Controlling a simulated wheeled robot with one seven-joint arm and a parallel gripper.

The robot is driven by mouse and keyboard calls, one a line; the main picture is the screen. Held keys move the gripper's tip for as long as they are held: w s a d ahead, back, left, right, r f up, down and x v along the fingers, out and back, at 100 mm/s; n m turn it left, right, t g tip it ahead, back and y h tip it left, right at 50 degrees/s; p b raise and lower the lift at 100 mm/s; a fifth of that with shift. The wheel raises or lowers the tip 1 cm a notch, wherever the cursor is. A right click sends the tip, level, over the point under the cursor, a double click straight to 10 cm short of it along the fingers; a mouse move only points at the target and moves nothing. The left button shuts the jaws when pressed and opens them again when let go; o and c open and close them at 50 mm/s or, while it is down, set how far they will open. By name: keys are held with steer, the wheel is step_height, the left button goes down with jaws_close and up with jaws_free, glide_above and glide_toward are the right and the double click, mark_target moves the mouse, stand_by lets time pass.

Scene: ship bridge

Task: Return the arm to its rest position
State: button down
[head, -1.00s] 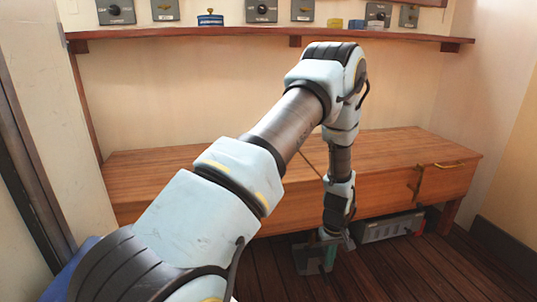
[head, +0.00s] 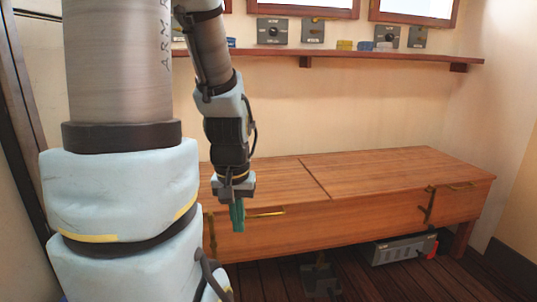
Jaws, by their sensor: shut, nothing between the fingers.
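My gripper (head: 237,215) hangs at the end of my arm, left of the middle of the head view. Its green fingers point down and are shut with nothing between them. It shows in front of the left part of a long wooden bench (head: 390,171). Whether it touches the bench front cannot be told. My arm rises along the left side and hides the left part of the bench and shelf.
A wooden shelf (head: 390,57) runs along the wall with several grey dial boxes (head: 272,31). A grey box (head: 398,249) sits under the bench at right. A dark object (head: 320,278) stands on the floor. Floor at the front right is clear.

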step_height(320, 180, up, 38)
steer(key=p, duration=3.8)
